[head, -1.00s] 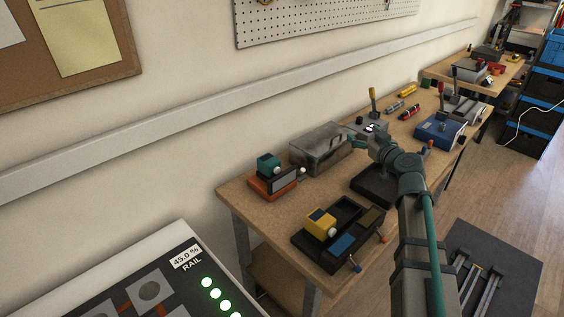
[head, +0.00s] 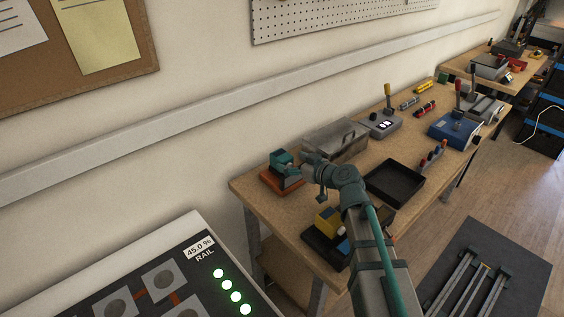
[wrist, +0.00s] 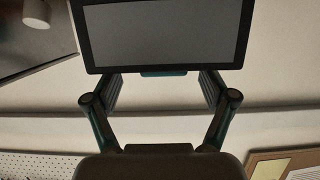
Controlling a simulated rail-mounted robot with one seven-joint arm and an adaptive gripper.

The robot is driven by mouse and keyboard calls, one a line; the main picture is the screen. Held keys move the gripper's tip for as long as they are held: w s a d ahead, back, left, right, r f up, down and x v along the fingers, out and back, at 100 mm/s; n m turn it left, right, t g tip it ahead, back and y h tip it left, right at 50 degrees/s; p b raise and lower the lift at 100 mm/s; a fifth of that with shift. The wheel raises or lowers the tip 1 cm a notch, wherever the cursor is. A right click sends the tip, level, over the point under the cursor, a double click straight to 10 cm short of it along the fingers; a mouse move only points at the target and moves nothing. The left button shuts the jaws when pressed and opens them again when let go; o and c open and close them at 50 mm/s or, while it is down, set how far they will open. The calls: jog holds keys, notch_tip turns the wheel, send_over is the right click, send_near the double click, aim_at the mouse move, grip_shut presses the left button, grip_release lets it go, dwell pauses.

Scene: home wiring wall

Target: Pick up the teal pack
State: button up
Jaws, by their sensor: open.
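The teal pack (head: 280,157) sits on an orange-based holder (head: 283,181) at the near left of the workbench. My gripper (head: 304,164) is just to its right in the head view, with its fingers small and partly blended with the holder. In the upside-down wrist view, my gripper (wrist: 160,86) has its two fingers spread wide with nothing between them. A grey panel with a dark frame (wrist: 165,35) lies beyond the fingertips. A thin teal strip shows along its edge; I cannot tell if it is the pack.
A metal box (head: 336,140) stands behind my gripper. An empty black tray (head: 394,183) lies to the right. A yellow block (head: 327,220) in a dark tray is partly hidden by my arm. A grey switch box (head: 381,123) and blue box (head: 452,129) stand farther along.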

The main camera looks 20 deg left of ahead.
jog(key=p+x, duration=0.1)
jog(key=x, duration=0.3)
jog(key=shift+a+f, duration=0.15)
jog(key=shift+a, duration=0.25)
jog(key=c, duration=1.5)
jog(key=shift+c, duration=0.2)
